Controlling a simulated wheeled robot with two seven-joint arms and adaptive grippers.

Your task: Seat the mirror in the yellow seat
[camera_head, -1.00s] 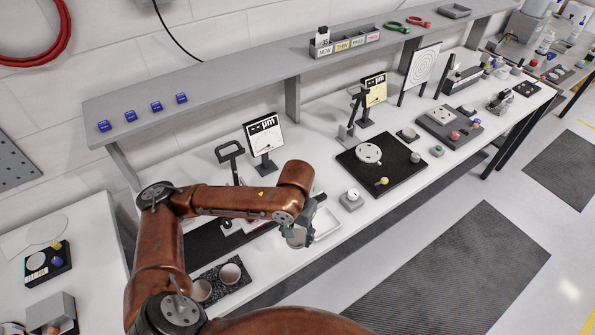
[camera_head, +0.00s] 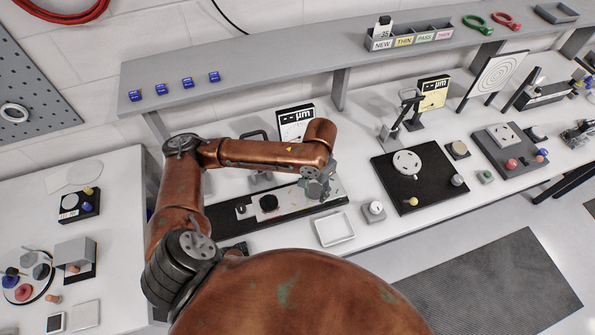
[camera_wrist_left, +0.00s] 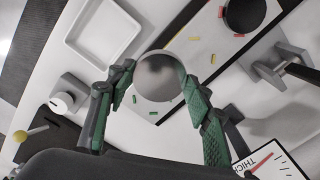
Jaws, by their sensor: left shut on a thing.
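My left gripper (camera_head: 318,195) is shut on the round grey mirror (camera_wrist_left: 160,76), which sits between the green finger pads in the left wrist view. The mirror is above the white plate (camera_wrist_left: 232,50) of the fixture, with a visible gap impossible to judge. The plate bears yellow marks (camera_wrist_left: 195,38), red marks (camera_wrist_left: 221,12) and green marks (camera_wrist_left: 213,58). A black round part (camera_wrist_left: 243,14) stands by the red marks; it also shows in the head view (camera_head: 268,203). I cannot make out the yellow seat clearly; the mirror and fingers hide part of the plate.
An empty white tray (camera_head: 334,229) lies just in front of the fixture. A small knob box (camera_head: 374,211) and a black base with a white disc (camera_head: 408,163) are to the right. A gauge (camera_head: 296,123) stands behind. The shelf (camera_head: 250,75) runs along the wall.

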